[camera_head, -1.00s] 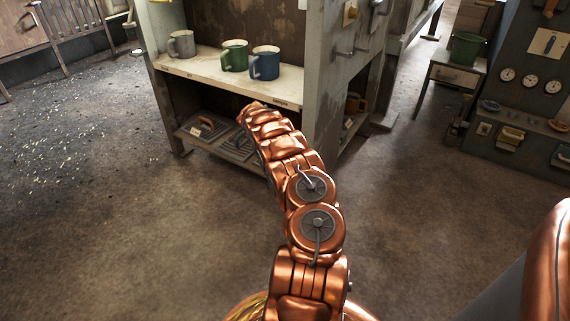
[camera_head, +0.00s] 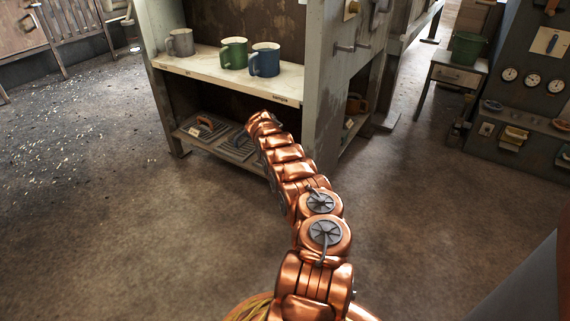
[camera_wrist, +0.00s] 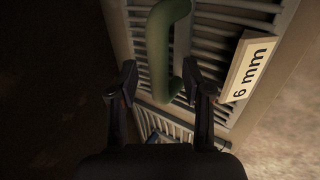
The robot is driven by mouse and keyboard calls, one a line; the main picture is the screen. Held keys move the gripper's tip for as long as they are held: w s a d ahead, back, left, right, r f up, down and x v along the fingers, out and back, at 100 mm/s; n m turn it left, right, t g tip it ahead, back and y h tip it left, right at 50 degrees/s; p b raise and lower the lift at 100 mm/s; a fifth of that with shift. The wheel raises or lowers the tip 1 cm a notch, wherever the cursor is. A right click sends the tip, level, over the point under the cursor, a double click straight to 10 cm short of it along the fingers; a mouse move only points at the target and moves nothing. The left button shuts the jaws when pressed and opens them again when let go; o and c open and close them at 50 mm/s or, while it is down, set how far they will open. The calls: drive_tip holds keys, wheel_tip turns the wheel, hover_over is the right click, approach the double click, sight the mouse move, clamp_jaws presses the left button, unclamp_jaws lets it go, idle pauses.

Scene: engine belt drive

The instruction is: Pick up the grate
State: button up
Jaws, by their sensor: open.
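A slatted grate (camera_wrist: 222,22) with a green bar handle (camera_wrist: 160,45) and a "6 mm" label (camera_wrist: 250,68) fills the upper wrist view. My gripper (camera_wrist: 159,78) is open, with one finger on each side of the handle in the picture. I cannot tell whether the fingers touch it. In the head view, a grate (camera_head: 237,146) lies on the lower shelf, partly behind my arm; my fingers are hidden there. Another grate with a reddish-brown handle (camera_head: 205,122) lies to its left.
The upper shelf (camera_head: 215,69) above the grates holds a grey mug (camera_head: 181,43), a green mug (camera_head: 234,54) and a blue mug (camera_head: 265,61). A side panel (camera_head: 325,90) stands right of my arm. The floor in front is clear.

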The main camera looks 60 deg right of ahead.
drive_tip(key=shift+d, duration=0.1)
drive_tip(key=shift+c, duration=0.2)
clamp_jaws()
idle(0.6)
